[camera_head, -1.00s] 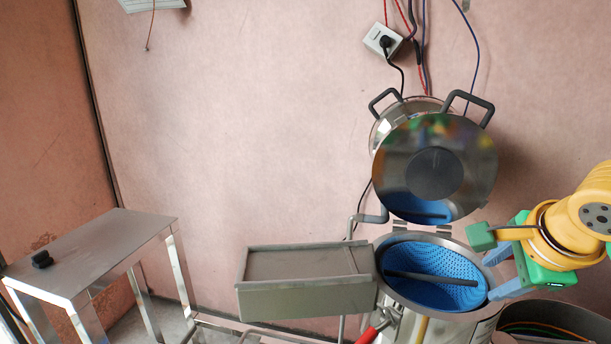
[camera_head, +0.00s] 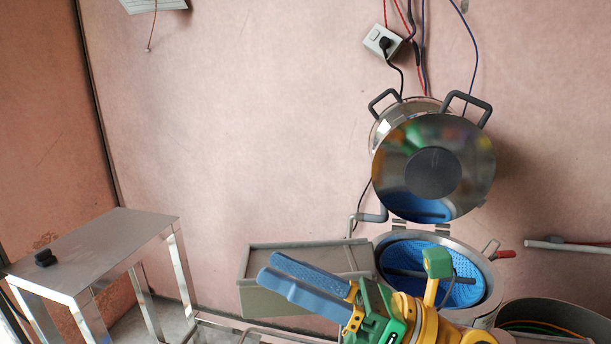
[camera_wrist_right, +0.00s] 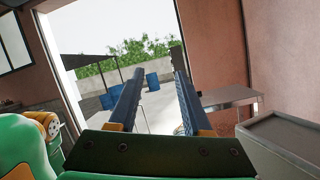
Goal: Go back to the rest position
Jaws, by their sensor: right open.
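My right gripper (camera_head: 268,267) is open and empty in the head view. Its two blue fingers point left, above the grey metal box (camera_head: 258,300). Its yellow and green arm covers the front of the round metal vessel (camera_head: 385,243). In the right wrist view the two fingers (camera_wrist_right: 157,60) stand apart with nothing between them. The vessel holds a blue perforated basket (camera_head: 400,258), and its round lid (camera_head: 400,165) stands tilted up behind it. My left gripper is not in view.
A metal table (camera_head: 110,250) with a small black object (camera_head: 44,258) stands at the left. Another wide round container (camera_head: 560,310) is at the lower right. A red handle (camera_head: 505,254) sticks out right of the vessel. The middle of the wall is clear.

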